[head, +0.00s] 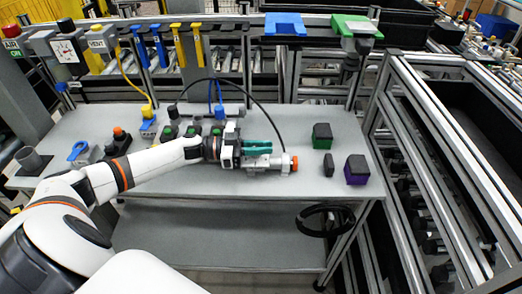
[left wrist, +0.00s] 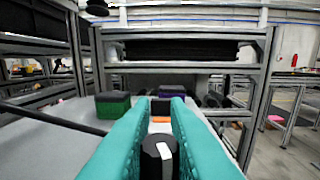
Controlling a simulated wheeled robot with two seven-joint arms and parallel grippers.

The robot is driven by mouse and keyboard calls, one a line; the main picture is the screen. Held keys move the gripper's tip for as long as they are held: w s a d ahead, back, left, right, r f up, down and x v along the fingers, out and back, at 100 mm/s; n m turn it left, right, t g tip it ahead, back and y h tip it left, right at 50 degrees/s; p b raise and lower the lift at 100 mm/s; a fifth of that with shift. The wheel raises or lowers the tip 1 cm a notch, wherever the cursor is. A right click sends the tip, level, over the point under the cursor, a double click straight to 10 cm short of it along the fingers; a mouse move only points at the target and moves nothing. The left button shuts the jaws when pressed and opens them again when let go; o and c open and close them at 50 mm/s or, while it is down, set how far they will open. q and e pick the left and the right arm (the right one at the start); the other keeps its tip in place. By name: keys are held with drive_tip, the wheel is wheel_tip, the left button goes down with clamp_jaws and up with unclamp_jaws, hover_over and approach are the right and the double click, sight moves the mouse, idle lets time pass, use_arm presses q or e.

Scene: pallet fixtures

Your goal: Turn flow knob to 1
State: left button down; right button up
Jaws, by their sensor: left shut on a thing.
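The flow knob (left wrist: 152,158) is a dark round knob with a white pointer mark, seen low in the left wrist view between my teal fingers. My left gripper (head: 272,153) is shut on it, with the fingers along both its sides. In the head view the fingers lie over a grey metal fitting (head: 270,163) with an orange end (head: 294,163), and the knob cannot be made out there. I cannot read any scale numbers around the knob. My right gripper is not in view.
A green block (head: 322,136), a purple block (head: 356,170) and a small dark piece (head: 329,165) stand right of the fitting on the grey table (head: 215,182). A black cable arches behind my gripper. Metal frames (head: 432,130) border the table's right side.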

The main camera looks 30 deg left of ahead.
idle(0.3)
use_arm(q)
drive_tip(key=c, duration=1.4)
unclamp_jaws()
drive_tip(key=shift+r, duration=0.15)
wheel_tip(320, 180, up, 10)
drive_tip(key=shift+f+b, duration=0.1)
drive_tip(key=shift+b, duration=0.5)
drive_tip(key=shift+f, duration=0.1)
